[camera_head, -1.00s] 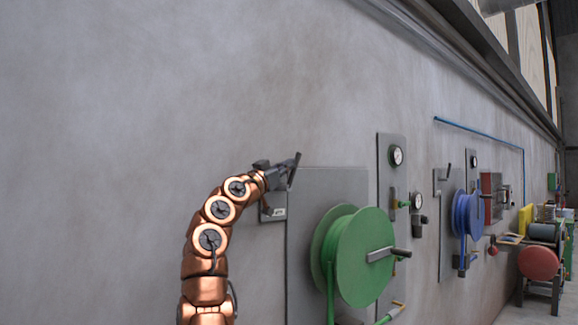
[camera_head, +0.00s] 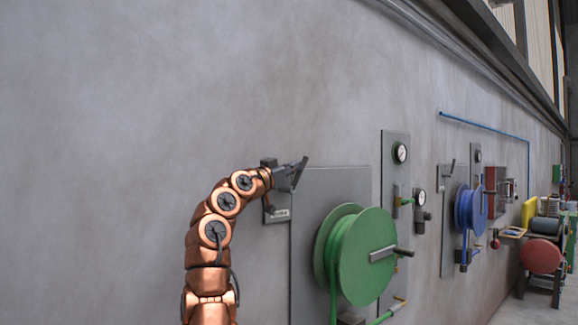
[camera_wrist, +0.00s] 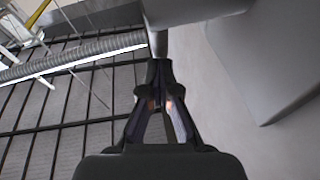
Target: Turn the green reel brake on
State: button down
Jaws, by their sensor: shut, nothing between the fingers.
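The green reel (camera_head: 366,256) hangs on a grey wall panel (camera_head: 340,178), its crank handle facing right. Its brake is a dark lever (camera_head: 302,165) at the panel's upper left, above a small labelled plate (camera_head: 281,215). The lever points up and leans right; its foot is hidden by my gripper. My gripper (camera_head: 286,179) is beside the lever's left side. I cannot tell if they touch. In the wrist view my gripper (camera_wrist: 159,66) is shut and empty, its tips just below a grey bar (camera_wrist: 161,43) under a grey block (camera_wrist: 195,8).
To the right are a gauge (camera_head: 400,153) and valves on a narrow panel, then the blue reel (camera_head: 470,210) with a similar lever (camera_head: 451,168). The wall left of my arm is bare.

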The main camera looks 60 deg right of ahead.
jog(key=shift+s+d+f, duration=0.15)
jog(key=shift+f, duration=0.15)
jog(key=r+b+v, duration=0.3)
jog(key=v, duration=1)
jog(key=shift+a, duration=0.45)
